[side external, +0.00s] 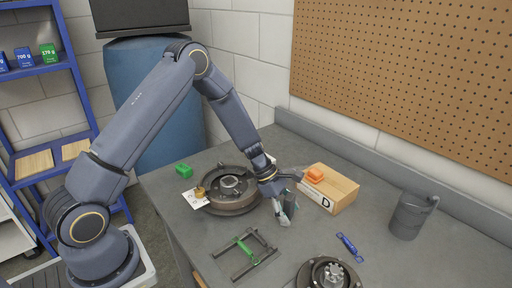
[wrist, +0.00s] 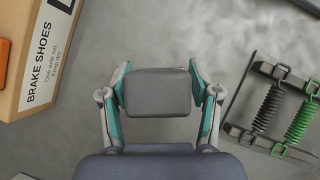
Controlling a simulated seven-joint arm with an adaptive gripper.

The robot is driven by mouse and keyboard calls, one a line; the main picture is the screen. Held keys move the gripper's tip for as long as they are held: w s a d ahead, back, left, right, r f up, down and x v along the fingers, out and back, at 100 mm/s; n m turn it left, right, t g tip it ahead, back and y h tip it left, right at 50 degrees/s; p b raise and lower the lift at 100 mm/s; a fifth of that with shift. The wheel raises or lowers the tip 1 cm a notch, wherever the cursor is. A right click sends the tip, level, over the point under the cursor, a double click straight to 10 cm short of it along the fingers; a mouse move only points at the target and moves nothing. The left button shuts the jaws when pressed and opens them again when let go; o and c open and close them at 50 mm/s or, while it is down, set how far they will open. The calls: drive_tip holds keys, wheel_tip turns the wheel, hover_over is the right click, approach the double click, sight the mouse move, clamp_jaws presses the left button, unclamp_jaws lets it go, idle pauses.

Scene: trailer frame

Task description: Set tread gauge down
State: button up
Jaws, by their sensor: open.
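My gripper (side external: 287,217) is low over the grey bench, between the brake-shoe box and the spring frame. In the wrist view its teal-padded fingers (wrist: 158,95) stand apart on both sides of a plain dark grey block (wrist: 157,92). I cannot tell whether the block touches the pads or the bench. The block also shows between the fingers in the side view (side external: 291,204), partly hidden. A small blue tool (side external: 348,247), which may be the tread gauge, lies flat on the bench to the right of my gripper, apart from it. It is not seen in the wrist view.
The brake-shoe box (side external: 335,190) carries an orange item (side external: 315,174). A frame with green and dark springs (side external: 245,254), a brake drum (side external: 232,203), a hub (side external: 330,274) and a grey jug (side external: 408,216) surround my gripper. Bare bench (side external: 310,238) shows near the blue tool.

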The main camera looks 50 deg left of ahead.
drive_tip(key=shift+r, duration=0.1)
drive_tip(key=v, duration=1.2)
drive_tip(key=s+d+r+m+y, duration=0.1)
drive_tip(key=s+d+r+m, duration=0.1)
drive_tip(key=s+r+m, duration=0.45)
drive_tip(key=s+r+m+t+y, duration=0.1)
drive_tip(key=s+r+m+y, duration=0.1)
drive_tip(key=s+r+m, duration=0.4)
drive_tip(key=s+a+r+m+t+y, duration=0.1)
drive_tip(key=s+r+m+t+y, duration=0.1)
drive_tip(key=s+r+m, duration=0.4)
drive_tip(key=s+m+y, duration=0.1)
drive_tip(key=s+m, duration=0.3)
drive_tip(key=shift+s, duration=0.35)
